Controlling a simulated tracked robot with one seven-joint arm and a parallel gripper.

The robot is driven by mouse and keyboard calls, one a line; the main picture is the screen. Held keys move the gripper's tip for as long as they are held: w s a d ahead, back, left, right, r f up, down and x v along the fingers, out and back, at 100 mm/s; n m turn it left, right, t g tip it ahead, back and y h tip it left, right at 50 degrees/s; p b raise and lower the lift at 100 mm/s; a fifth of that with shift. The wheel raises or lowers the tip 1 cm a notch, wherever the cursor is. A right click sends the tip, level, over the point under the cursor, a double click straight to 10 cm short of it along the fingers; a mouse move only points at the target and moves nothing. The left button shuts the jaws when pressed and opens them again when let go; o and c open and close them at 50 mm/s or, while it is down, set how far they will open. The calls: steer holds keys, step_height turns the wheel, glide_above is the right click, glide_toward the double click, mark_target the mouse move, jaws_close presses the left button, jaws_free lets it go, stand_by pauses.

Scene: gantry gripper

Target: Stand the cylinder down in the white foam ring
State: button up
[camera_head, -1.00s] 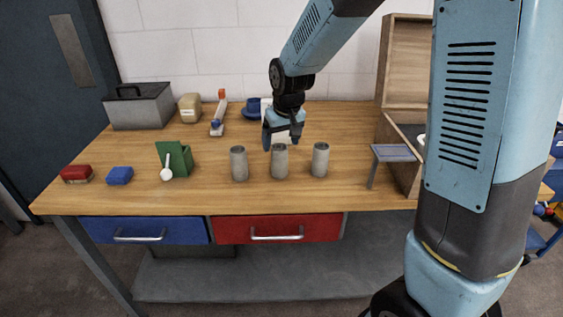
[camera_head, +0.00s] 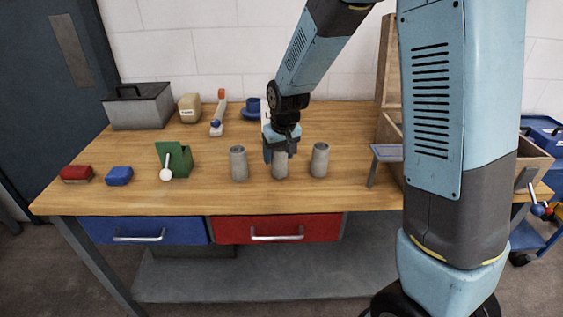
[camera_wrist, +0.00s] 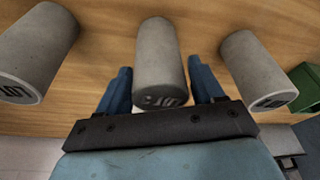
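Three grey cylinders stand upright in a row near the table's front: a left one (camera_head: 239,163), a middle one (camera_head: 280,168) and a right one (camera_head: 320,160). My gripper (camera_head: 281,154) points down over the middle cylinder, its fingers reaching around the top. In the wrist view the open fingers (camera_wrist: 160,68) lie on either side of the middle cylinder (camera_wrist: 161,60), with dark lettering on its near end; I cannot tell whether they touch it. The left (camera_wrist: 38,50) and right (camera_wrist: 255,68) neighbours stand just outside the fingers. I cannot make out the white foam ring.
Bare wood lies between.

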steer(key=c, duration=1.1)
jaws_close()
steer(key=shift+r, duration=0.15)
